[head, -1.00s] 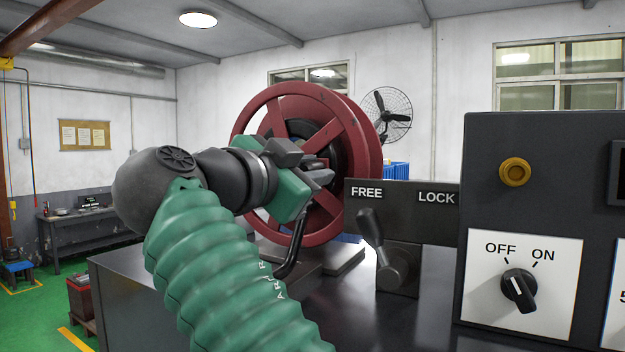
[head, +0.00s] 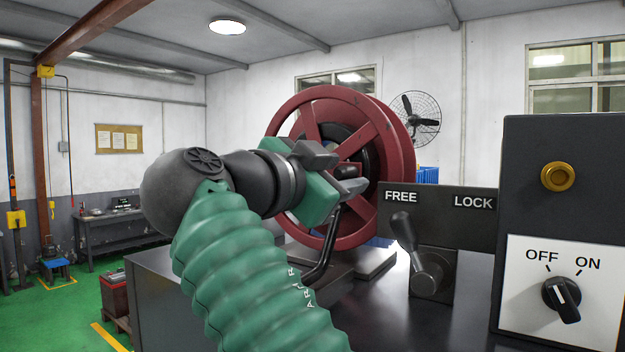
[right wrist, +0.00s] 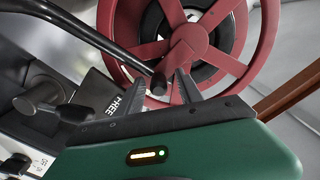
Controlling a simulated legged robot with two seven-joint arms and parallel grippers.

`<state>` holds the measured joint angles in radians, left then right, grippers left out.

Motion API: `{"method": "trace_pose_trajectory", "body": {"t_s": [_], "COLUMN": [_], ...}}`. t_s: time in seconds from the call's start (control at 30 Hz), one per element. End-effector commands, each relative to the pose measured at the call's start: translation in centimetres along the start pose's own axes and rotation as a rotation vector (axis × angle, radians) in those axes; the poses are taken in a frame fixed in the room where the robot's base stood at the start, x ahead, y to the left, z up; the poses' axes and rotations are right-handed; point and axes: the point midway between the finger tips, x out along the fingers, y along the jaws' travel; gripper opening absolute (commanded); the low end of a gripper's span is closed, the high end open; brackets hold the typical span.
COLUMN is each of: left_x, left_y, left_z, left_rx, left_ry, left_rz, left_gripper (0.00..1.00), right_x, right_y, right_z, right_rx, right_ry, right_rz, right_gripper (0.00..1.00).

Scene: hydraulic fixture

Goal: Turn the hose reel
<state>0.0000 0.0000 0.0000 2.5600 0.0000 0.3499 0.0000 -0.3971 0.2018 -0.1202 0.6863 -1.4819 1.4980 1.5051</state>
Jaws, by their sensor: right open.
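The hose reel (head: 388,135) is a dark red spoked wheel with a black hub, standing on the bench behind my right gripper. It fills the top of the right wrist view (right wrist: 228,62). My right gripper (head: 345,171) is green with grey fingers, in front of the reel's hub and lower spokes, and hides part of them. Its jaws are open and point toward the reel (right wrist: 172,86). A bent black bar (head: 328,250) rises below the gripper. In the right wrist view a black bar with a rounded end (right wrist: 158,82) reaches close to the fingertips; contact is unclear. My left gripper is out of view.
A FREE/LOCK plate (head: 440,208) with a grey lever (head: 405,232) tilted toward FREE stands right of the gripper. A dark control box (head: 560,200) with a yellow button and OFF/ON knob (head: 562,295) is at far right. The dark bench top (head: 385,320) between is clear.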

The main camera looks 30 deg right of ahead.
Motion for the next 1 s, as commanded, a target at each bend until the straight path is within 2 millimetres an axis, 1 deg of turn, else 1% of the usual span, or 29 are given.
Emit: {"method": "trace_pose_trajectory", "body": {"t_s": [0.03,0.17,0.2,0.4,0.53,0.6,0.7,1.0], "left_x": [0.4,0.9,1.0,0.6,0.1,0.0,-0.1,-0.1], "left_y": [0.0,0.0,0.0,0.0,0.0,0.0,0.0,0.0], "left_z": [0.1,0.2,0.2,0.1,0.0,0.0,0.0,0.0], "left_rx": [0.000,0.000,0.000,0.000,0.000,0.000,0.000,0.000], "left_ry": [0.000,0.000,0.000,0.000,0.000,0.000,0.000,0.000], "left_rz": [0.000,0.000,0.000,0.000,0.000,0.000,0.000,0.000], "left_gripper": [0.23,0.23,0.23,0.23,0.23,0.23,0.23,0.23], "right_x": [-0.9,-4.3,-5.6,-11.5,-14.3,-15.2,-15.9,-15.8], "right_y": [0.0,-0.1,-0.1,-0.3,-0.3,-0.3,-0.2,-0.2], "right_z": [0.3,0.5,0.5,0.3,0.2,0.2,0.3,0.3], "right_rx": [0.000,0.000,0.001,-0.001,-0.002,-0.002,-0.001,0.002], "right_ry": [-0.004,-0.006,-0.006,-0.006,-0.004,-0.002,-0.003,-0.003], "right_rz": [-0.005,-0.007,-0.007,-0.007,-0.005,-0.003,-0.002,0.001], "right_gripper": [0.43,0.43,0.43,0.43,0.43,0.43,0.43,0.43]}}
